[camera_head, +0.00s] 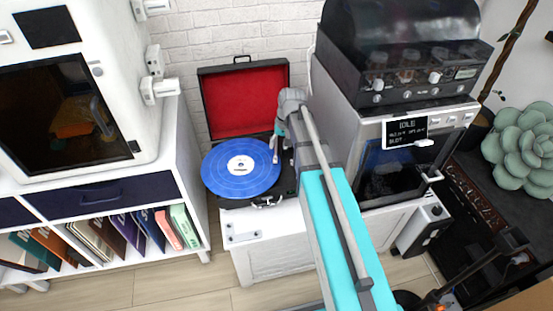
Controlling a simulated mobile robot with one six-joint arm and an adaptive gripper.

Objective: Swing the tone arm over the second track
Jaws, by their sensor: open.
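A suitcase record player (236,203) stands open, its red-lined lid (243,98) raised at the back. A blue record (240,180) with a white label lies on it. My gripper (277,150) is open and small in the view, at the right edge of the record. My wrist and arm cross in front of the right side of the player. The tone arm cannot be made out clearly there. Whether my fingers touch anything cannot be told.
The player sits on a low white cabinet (262,257). A white shelf (188,190) with books and a white enclosed machine (130,80) stand at left. A brick wall (215,30) is behind.

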